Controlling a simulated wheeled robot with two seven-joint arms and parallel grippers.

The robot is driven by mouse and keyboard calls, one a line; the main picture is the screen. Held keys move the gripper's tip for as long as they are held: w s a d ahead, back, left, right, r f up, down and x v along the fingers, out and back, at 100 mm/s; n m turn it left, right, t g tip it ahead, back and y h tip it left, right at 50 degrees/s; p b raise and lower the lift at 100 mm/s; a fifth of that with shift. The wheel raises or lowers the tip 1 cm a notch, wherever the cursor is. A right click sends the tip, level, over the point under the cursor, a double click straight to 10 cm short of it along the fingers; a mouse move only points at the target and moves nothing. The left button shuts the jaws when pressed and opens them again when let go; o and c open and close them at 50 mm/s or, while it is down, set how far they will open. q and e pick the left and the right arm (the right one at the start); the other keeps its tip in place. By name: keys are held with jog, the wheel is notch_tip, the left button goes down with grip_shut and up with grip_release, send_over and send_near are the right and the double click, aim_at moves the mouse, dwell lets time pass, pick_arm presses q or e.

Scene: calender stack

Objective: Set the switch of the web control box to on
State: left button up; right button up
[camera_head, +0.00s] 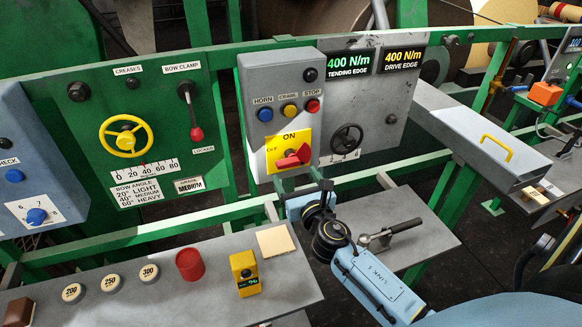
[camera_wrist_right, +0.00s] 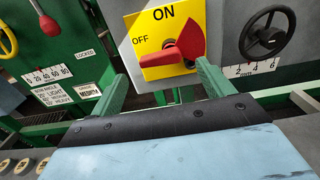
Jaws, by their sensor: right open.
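The web control box (camera_head: 256,88) is a grey box with a yellow plate (camera_head: 274,162) marked ON at the top and OFF at the left. Its red switch (camera_head: 291,159) has a lever whose narrow end points left, toward the OFF side; the plate (camera_wrist_right: 156,27) and switch (camera_wrist_right: 184,50) also show in the right wrist view. My right gripper (camera_head: 294,192) is open, just below and in front of the switch. In the right wrist view its green fingers (camera_wrist_right: 161,84) are spread, one on each side below the lever, with no clear contact. My left gripper is out of view.
Above the plate are blue, yellow and red buttons (camera_head: 289,110). A black handwheel (camera_head: 347,139) is to the right. A green panel with a yellow handwheel (camera_head: 126,137) is to the left. Below, a grey shelf (camera_head: 208,258) holds a red cylinder (camera_head: 189,264) and a yellow device (camera_head: 245,273).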

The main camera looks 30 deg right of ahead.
aim_at(289, 166)
jog(key=shift+x, duration=2.25)
jog(key=c, duration=1)
